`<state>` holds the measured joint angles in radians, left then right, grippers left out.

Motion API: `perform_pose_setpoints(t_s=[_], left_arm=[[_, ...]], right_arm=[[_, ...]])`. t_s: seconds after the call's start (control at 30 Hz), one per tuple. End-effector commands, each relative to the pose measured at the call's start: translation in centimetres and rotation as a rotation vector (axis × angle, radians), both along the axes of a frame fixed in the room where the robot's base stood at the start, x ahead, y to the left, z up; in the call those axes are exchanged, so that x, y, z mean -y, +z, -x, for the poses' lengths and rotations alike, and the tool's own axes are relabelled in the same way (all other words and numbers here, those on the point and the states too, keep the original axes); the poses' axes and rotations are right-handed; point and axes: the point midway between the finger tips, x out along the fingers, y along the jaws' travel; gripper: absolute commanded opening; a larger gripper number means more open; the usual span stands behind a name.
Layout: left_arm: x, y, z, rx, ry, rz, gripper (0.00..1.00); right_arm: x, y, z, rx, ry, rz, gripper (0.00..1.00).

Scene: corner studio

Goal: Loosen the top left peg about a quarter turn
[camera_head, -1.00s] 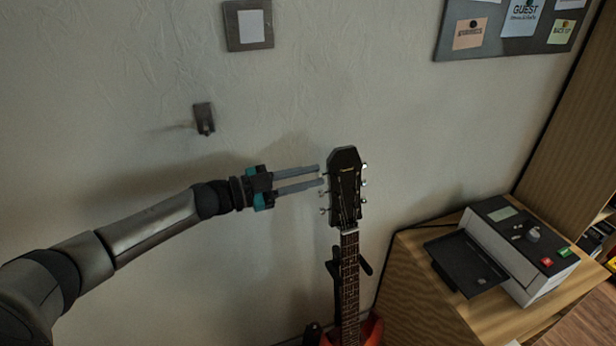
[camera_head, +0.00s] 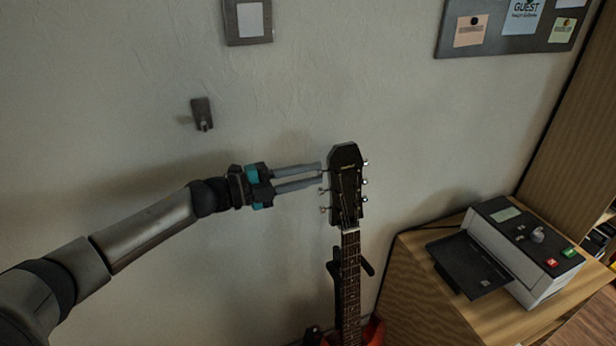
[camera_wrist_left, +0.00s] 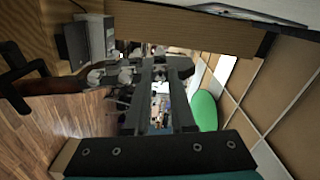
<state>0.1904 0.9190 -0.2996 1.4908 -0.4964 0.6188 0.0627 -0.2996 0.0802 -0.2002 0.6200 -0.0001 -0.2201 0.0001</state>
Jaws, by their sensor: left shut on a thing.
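The electric guitar stands upright with its dark headstock (camera_head: 346,185) facing me in the head view. Pegs stick out on both sides of the headstock. The top left peg (camera_head: 324,173) is mostly hidden at the tips of my left gripper (camera_head: 320,174). The two long grey fingers reach in from the left, one above the other, and are shut on that peg. The middle left peg (camera_head: 323,190) and the lower left peg (camera_head: 323,209) show just below the fingers. In the left wrist view the fingers (camera_wrist_left: 158,100) show, but I cannot make out the peg. My right gripper is not in view.
The guitar rests on a black stand (camera_head: 335,268) close to the wall. A wooden cabinet (camera_head: 415,290) with a grey and white machine (camera_head: 505,250) stands to the right. A wall hook (camera_head: 202,113) and a light switch (camera_head: 248,20) are above my left arm.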

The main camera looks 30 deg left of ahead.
Motion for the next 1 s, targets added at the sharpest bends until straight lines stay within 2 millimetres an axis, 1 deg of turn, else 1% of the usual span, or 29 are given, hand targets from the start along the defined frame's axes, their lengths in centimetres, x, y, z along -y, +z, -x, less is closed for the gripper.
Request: perform_pose_setpoints(t_s=[0.2, 0.6, 0.63, 0.9, 1.0], left_arm=[[0.03, 0.01, 0.03, 0.027, -0.002, -0.03, 0.0], [0.03, 0.02, 0.03, 0.03, -0.002, -0.033, 0.0], [0.03, 0.02, 0.03, 0.03, -0.002, -0.033, 0.24], [0.02, 0.01, 0.02, 0.029, -0.001, -0.032, 0.53], [0.01, 0.0, 0.01, 0.029, -0.001, -0.032, 0.53]], right_arm=[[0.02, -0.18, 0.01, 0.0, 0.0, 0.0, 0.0], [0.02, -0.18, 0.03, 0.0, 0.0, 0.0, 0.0], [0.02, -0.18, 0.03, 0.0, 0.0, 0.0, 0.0], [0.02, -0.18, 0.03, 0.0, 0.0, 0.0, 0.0], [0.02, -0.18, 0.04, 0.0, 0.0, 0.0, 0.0]])
